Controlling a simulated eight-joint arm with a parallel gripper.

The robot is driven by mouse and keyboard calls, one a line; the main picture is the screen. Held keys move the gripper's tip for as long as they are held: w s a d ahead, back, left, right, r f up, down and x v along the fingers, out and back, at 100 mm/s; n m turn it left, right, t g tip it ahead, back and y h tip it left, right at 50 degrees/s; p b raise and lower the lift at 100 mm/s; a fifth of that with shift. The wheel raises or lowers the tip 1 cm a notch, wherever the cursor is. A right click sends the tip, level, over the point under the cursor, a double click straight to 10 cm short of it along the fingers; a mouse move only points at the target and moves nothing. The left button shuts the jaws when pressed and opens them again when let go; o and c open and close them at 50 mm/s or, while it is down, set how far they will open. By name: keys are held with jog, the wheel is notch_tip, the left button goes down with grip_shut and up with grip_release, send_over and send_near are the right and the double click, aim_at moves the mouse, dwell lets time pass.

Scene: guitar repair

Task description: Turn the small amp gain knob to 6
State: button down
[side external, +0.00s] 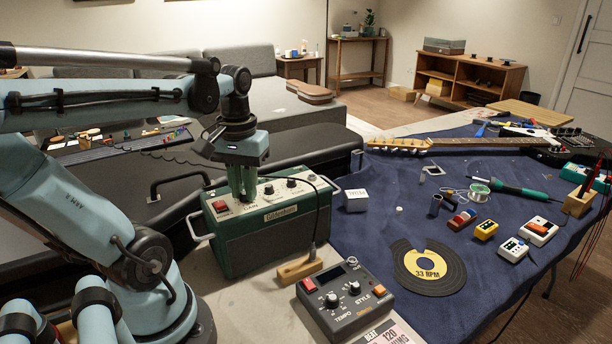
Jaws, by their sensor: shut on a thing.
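The small amp (268,240) is a green box with a light top panel and side handles. It stands upright on the pale bench top. Two dark knobs show on its panel, a middle one (268,188) and a right one (291,182). A red switch (221,206) is at the panel's left end. My gripper (243,198) points straight down over the panel between the red switch and the middle knob. Its green fingers are shut on a knob there, which they hide. I cannot read that knob's setting or its scale.
The blue mat (370,233) holds a record (430,267), pedals and a guitar neck (470,142). Space above the mat is clear.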

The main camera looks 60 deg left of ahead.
jog(key=m, duration=0.6)
jog(key=shift+m, duration=0.3)
jog(key=m, duration=0.5)
dwell(0.4)
jog(key=c, duration=1)
grip_release()
jog(key=shift+c, duration=0.2)
notch_tip(320, 180, up, 12)
